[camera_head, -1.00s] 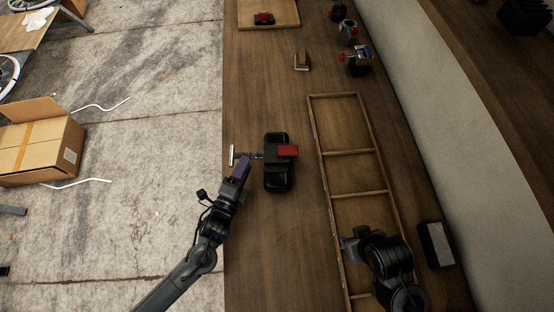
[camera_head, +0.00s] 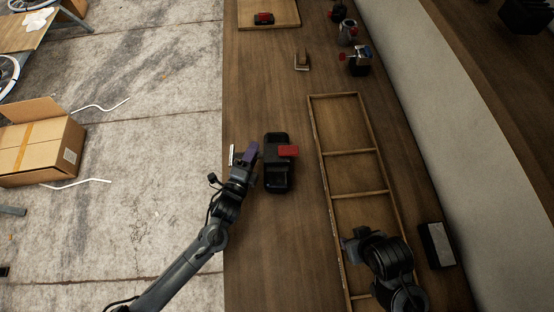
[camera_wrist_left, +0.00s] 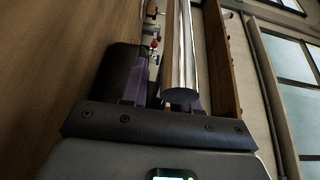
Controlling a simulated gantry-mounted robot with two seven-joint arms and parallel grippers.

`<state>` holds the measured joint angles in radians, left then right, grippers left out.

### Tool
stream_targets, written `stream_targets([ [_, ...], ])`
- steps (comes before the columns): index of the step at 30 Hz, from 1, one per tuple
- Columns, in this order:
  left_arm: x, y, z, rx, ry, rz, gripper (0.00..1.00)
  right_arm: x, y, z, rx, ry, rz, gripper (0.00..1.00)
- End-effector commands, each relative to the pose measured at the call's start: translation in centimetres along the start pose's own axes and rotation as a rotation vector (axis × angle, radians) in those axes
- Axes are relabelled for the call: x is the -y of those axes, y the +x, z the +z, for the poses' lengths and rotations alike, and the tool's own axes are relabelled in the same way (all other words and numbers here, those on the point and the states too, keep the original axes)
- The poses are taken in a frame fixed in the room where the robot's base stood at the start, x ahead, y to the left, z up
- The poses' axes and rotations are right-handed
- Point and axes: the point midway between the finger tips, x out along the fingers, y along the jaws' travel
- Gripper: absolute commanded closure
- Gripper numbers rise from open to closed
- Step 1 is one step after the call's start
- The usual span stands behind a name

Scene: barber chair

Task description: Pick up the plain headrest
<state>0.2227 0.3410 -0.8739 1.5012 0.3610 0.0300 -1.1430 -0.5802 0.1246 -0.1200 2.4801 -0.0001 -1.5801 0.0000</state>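A black padded headrest (camera_head: 277,180) with a red piece (camera_head: 288,150) on it lies on the brown table in the head view. A thin silver bar (camera_head: 232,155) shows at its left, by the table edge. My left gripper (camera_head: 249,154), with purple fingers, is at the headrest's left side, over its stem. In the left wrist view a chrome rod (camera_wrist_left: 180,50) stands between the fingers (camera_wrist_left: 166,95), with a gap on its left. A dark pad (camera_wrist_left: 122,72) is beside the left finger. My right gripper (camera_head: 354,240) is over the wooden frame; its fingers are unclear.
An empty wooden divided frame (camera_head: 359,152) lies right of the headrest. A small wooden block (camera_head: 301,60), a board (camera_head: 285,14) with a black and red item, and several small tools stand farther back. A black box (camera_head: 437,245) is at right. The table between headrest and frame is clear.

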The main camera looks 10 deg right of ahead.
Motion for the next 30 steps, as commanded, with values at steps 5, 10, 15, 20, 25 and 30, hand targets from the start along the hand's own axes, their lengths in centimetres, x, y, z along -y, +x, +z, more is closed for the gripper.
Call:
stream_targets([
  [5, -0.01, -0.03, 0.01, 0.000, 0.000, 0.000, 0.98, -0.05, 0.00, 0.02, 0.000, -0.002, 0.002, 0.57],
  [10, -0.01, -0.03, 0.01, 0.000, 0.000, 0.000, 1.00, -0.03, 0.00, 0.02, 0.000, -0.002, 0.001, 0.57],
  [15, 0.00, -0.03, 0.01, 0.000, 0.000, 0.000, 1.00, 0.04, 0.00, 0.00, 0.000, 0.001, -0.001, 0.57],
  [20, 0.00, -0.04, 0.01, 0.000, 0.000, 0.000, 1.00, 0.13, -0.01, -0.03, -0.001, 0.005, -0.004, 0.57],
  [25, 0.00, -0.03, 0.01, 0.000, 0.000, 0.000, 1.00, 0.20, -0.01, -0.05, -0.001, 0.008, -0.006, 0.57],
  [30, 0.01, -0.03, 0.02, 0.000, 0.000, 0.000, 1.00, 0.20, -0.01, -0.05, -0.001, 0.008, -0.007, 0.57],
])
